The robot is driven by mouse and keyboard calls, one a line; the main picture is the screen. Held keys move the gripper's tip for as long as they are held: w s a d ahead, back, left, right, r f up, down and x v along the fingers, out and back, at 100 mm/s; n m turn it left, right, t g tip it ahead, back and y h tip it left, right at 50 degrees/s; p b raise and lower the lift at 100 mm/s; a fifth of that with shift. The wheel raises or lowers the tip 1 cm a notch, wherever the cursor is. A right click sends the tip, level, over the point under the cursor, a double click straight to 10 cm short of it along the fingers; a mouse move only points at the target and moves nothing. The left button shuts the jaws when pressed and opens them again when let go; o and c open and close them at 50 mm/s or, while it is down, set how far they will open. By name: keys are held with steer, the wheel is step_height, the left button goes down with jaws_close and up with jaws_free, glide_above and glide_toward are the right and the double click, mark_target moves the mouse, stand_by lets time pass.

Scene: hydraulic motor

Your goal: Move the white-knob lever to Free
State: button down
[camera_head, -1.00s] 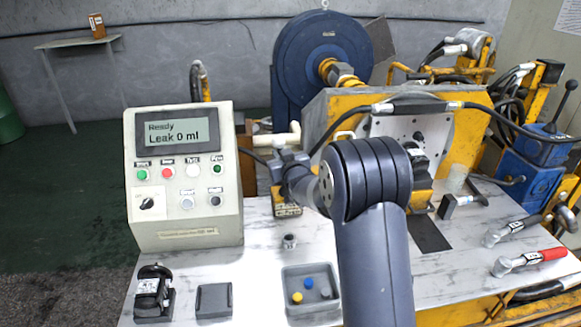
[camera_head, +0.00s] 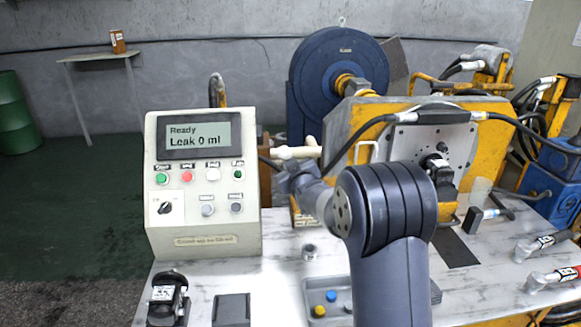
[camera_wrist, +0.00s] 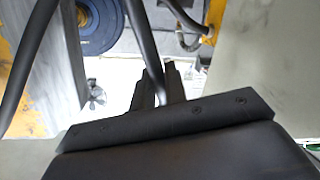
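A white bar-like part (camera_head: 297,152) with a short upright end shows just behind and above my gripper in the head view. It may be the white knob; the lever's shaft and any Free marking are not readable. My gripper (camera_head: 297,178) is at the right of the control box, mostly seen from behind the wrist. In the wrist view, its two dark fingers (camera_wrist: 157,85) stand a little apart, with a grey rod (camera_wrist: 143,45) running down between them. I cannot tell whether the fingers press on the rod or whether it lies beyond them.
The control box (camera_head: 205,185) reads "Ready, Leak 0 ml". A grey tray (camera_head: 345,283) holds small coloured pieces. A yellow machine frame (camera_head: 470,150) with a black hose (camera_head: 355,142) stands to the right. Torque-wrench-like tools (camera_head: 545,245) lie at the right edge.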

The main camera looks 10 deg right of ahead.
steer(key=c, duration=1.5)
jaws_free()
steer(key=shift+a, duration=0.15)
steer(key=v, duration=1)
steer(key=shift+s, duration=0.4)
steer(key=x, duration=1)
steer(key=shift+w, duration=0.45)
